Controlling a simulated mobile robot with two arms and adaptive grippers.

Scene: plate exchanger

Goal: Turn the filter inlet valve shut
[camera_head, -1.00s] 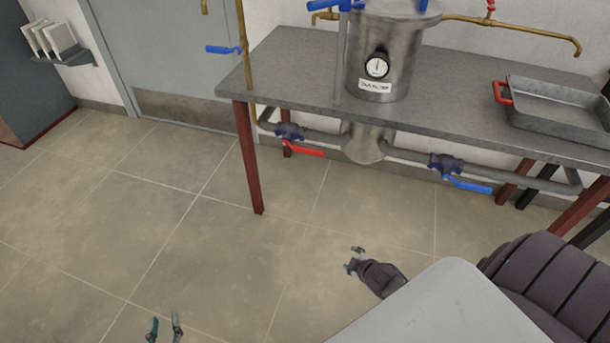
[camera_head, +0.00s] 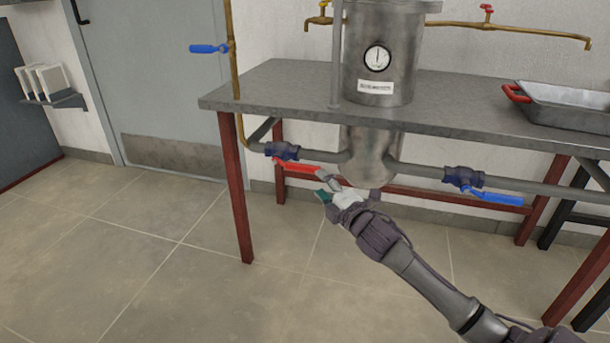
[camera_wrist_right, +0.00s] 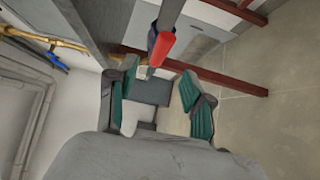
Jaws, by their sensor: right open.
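The filter (camera_head: 384,60) is a grey metal vessel with a round gauge, standing through the bench. Below the bench, a valve (camera_head: 282,151) with a red lever (camera_head: 296,168) sits on the pipe left of the vessel. The lever points right, nearly along the pipe. A similar valve with a blue lever (camera_head: 496,197) is on the right pipe. I cannot tell which is the inlet. My right gripper (camera_head: 324,187) is open beside the red lever's free end. In the right wrist view, the red lever (camera_wrist_right: 166,46) shows beyond the open, empty fingers (camera_wrist_right: 153,90). My left gripper is out of view.
The bench top (camera_head: 270,85) overhangs the valves, and a red leg (camera_head: 237,190) stands left of them. Brass pipework (camera_head: 229,60) with a blue lever (camera_head: 208,48) rises at left. A grey tray (camera_head: 570,105) sits at right. The floor in front is clear.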

